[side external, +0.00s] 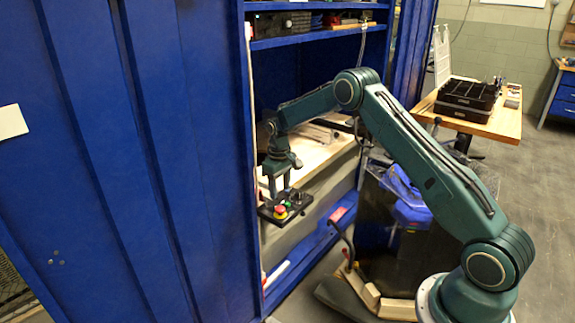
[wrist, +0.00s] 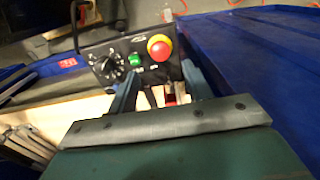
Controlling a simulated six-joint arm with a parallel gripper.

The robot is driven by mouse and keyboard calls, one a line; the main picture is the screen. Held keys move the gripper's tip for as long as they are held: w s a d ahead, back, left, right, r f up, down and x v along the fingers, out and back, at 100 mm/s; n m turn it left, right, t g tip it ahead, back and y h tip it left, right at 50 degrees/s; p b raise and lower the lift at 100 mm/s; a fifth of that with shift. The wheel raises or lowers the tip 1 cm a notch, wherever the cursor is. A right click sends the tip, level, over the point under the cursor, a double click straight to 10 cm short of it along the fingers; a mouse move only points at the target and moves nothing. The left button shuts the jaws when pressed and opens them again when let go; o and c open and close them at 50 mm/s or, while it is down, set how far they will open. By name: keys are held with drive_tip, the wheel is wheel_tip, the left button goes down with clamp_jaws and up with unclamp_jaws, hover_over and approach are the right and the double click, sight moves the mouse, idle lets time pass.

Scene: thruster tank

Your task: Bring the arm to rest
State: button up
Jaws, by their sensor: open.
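My gripper (side external: 273,190) points down inside the blue cabinet, with my arm reaching in from the right. In the wrist view my gripper (wrist: 159,72) shows two fingers spread apart, with no object visible held between them. A black control panel (side external: 267,211) lies just below the fingertips. In the wrist view the panel (wrist: 112,47) carries a dial knob (wrist: 109,70), a green button (wrist: 134,60) and a red-and-yellow mushroom button (wrist: 160,47). The fingertips overlap the panel's near edge in that view; I cannot tell whether they touch it.
The blue cabinet (side external: 150,150) walls stand close to the left of my gripper, with a shelf (side external: 315,36) above. A pale wooden board (side external: 312,158) lies behind. A wooden table (side external: 505,122) with a black tray (side external: 467,98) stands at the right.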

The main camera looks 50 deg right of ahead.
drive_tip(key=shift+r, duration=0.1)
drive_tip(key=s+a+r+t, duration=0.1)
drive_tip(key=s+a+r, duration=0.2)
drive_tip(key=s+r, duration=0.35)
drive_tip(key=s+a+r+t, duration=0.1)
drive_tip(key=s+a+r, duration=0.25)
drive_tip(key=r, duration=0.65)
drive_tip(key=s+a+r+t, duration=0.1)
drive_tip(key=s+a+r, duration=0.25)
drive_tip(key=r, duration=0.45)
drive_tip(key=s+a+r+t, duration=0.1)
drive_tip(key=s+a, duration=0.2)
drive_tip(key=s, duration=0.9)
drive_tip(key=s+a+r+t, duration=0.1)
drive_tip(key=s+a, duration=0.2)
drive_tip(key=s, duration=1)
drive_tip(key=shift+r+t, duration=0.3)
drive_tip(key=shift+r, duration=0.05)
drive_tip(key=shift+a, duration=0.1)
idle(0.6)
